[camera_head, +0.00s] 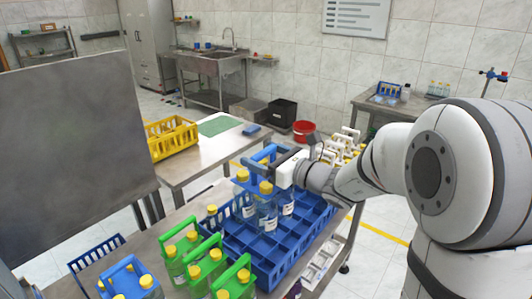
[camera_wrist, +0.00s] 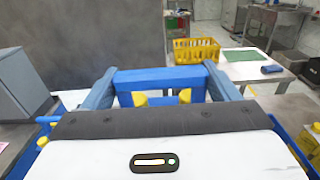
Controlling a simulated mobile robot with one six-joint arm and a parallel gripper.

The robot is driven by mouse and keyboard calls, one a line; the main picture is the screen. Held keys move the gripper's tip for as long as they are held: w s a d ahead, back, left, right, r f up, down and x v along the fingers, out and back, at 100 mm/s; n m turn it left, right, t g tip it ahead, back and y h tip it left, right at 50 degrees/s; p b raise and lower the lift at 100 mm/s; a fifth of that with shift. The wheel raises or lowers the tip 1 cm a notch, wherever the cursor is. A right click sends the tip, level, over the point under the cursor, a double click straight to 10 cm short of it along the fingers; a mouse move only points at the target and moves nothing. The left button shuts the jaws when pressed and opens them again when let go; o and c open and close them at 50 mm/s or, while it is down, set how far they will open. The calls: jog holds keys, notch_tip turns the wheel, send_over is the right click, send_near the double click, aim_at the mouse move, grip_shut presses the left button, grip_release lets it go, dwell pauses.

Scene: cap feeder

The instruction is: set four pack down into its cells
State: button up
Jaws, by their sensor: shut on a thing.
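My gripper (camera_head: 268,160) is shut on the blue handle of a four pack (camera_head: 267,206) of clear bottles with yellow caps. In the wrist view, the blue handle (camera_wrist: 160,74) spans between the two fingers of my gripper (camera_wrist: 161,88), with yellow caps just below it. The pack is upright at the blue crate (camera_head: 284,269), over its left-back cells. The bottle bottoms are partly hidden, so I cannot tell whether they touch the cell floor. The crate's cells to the right and front look empty.
Packs with green handles (camera_head: 203,249) stand left of the crate, and a blue-handled pack (camera_head: 124,268) is at the front left. White-handled packs (camera_head: 345,142) are behind my wrist. A yellow crate (camera_head: 172,138) sits on the table behind. A grey panel (camera_head: 75,150) stands at left.

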notch_tip(320, 180, down, 19)
jog(key=b, duration=1.3)
dwell(0.3)
jog(key=shift+s+f+b, duration=0.1)
jog(key=shift+f+b, duration=0.4)
jog(key=shift+b, duration=0.15)
dwell(0.5)
jog(key=o, duration=1.7)
jog(key=shift+o, duration=1.2)
jog(key=v, duration=0.8)
